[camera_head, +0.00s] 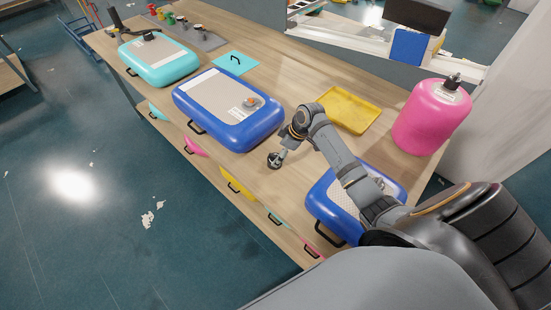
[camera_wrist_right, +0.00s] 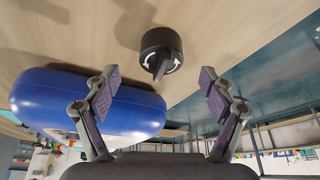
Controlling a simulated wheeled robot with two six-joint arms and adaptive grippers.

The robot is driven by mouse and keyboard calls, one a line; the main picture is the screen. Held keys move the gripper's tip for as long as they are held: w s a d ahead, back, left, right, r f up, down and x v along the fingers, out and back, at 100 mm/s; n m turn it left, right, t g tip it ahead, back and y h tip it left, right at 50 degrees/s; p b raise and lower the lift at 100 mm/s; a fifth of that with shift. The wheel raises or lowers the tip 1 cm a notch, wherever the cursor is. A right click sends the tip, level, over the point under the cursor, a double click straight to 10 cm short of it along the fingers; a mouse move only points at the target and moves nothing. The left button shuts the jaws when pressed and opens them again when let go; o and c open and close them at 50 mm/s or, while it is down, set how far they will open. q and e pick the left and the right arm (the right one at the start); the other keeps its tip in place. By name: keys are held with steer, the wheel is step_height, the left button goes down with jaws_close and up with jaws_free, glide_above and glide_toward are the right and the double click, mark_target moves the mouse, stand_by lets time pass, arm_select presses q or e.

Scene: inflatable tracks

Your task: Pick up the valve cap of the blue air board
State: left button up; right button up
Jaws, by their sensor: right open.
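A black round valve cap (camera_head: 274,160) with white arrows and a raised ridge sits on the wooden table; it also shows in the right wrist view (camera_wrist_right: 158,50). My right gripper (camera_head: 284,145) is above the table close to the cap. In the wrist view its fingers (camera_wrist_right: 158,77) are spread and empty, with the cap beyond and between them, apart from both. A large blue air board (camera_head: 222,117) lies left of the cap, and a second blue air board (camera_head: 322,205) lies partly under my right arm. A blue board (camera_wrist_right: 60,95) fills the left of the wrist view.
A yellow tray (camera_head: 350,108) and a pink inflated cylinder (camera_head: 428,118) stand behind my right arm. A turquoise board (camera_head: 160,65), a turquoise plate (camera_head: 236,62) and a grey rack of small coloured pieces (camera_head: 190,33) are farther left. Bare table surrounds the cap.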

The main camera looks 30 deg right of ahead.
mark_target(274, 159)
steer(key=shift+w+a+f+p, duration=0.2)
steer(key=shift+a+f+p, duration=0.2)
steer(key=shift+f+p, duration=0.2)
steer(key=x, duration=0.2)
steer(key=shift+w+a+f, duration=0.1)
steer(key=shift+a+f, duration=0.1)
steer(key=shift+f, duration=0.15)
steer(key=shift+w+f, duration=0.2)
steer(key=shift+f, duration=0.25)
steer(key=c, duration=1.1)
arm_select(q)
steer(key=shift+w+d+r, duration=0.2)
steer(key=shift+w+r, duration=0.05)
steer(key=shift+r, duration=0.5)
arm_select(e)
steer(key=shift+s, duration=0.1)
steer(key=shift+c, duration=0.2)
steer(key=shift+r, duration=0.1)
